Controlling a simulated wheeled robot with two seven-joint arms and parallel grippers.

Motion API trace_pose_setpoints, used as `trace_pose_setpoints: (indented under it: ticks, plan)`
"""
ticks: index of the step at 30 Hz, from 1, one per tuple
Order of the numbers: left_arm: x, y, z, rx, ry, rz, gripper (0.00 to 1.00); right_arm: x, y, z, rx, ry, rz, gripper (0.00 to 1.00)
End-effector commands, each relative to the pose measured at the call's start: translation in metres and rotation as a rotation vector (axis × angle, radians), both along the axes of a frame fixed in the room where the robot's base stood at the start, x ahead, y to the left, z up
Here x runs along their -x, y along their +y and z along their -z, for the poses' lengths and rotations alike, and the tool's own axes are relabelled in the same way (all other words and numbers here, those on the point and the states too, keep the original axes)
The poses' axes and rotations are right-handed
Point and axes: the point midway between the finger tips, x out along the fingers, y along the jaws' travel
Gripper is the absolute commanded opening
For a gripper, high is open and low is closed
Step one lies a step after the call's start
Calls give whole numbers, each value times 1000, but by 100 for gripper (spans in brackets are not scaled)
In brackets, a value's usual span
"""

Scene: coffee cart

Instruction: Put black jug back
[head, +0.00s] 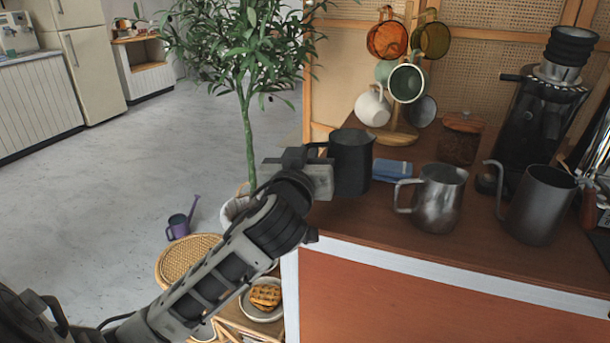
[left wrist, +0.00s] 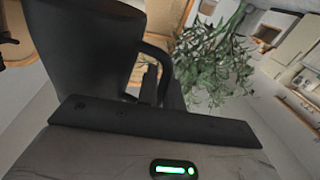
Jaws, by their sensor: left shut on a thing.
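The black jug (head: 352,162) is upright at the left end of the wooden counter (head: 330,217) in the head view. My left gripper (head: 318,168) is at the jug's left side, shut on it. In the left wrist view the dark jug (left wrist: 85,50) fills the upper left, with its handle (left wrist: 155,60) to the right by the gripper. Whether the jug's base touches the counter cannot be told. My right gripper is not in view.
A steel pitcher (head: 438,198) and a dark grey pitcher (head: 538,205) stand to the right. A blue packet (head: 392,170) lies just right of the jug. Behind are a mug tree with several mugs (head: 387,40), a lidded jar (head: 461,140) and a grinder (head: 545,105). A plant (head: 245,60) stands left.

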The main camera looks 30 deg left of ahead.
Motion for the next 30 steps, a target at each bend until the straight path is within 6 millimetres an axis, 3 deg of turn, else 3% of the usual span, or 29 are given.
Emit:
trace_pose_setpoints:
  ticks: [3,9,22,24,30]
  plan:
    - [-3,9,12,-5,2,-2,0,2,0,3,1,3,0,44]
    - [-3,8,38,-3,1,-1,0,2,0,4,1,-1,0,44]
    - [-3,8,45,-1,-2,0,0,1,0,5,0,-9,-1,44]
    - [-3,8,43,-2,1,0,27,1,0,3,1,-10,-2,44]
    - [-3,8,43,-2,1,-1,30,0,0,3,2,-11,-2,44]
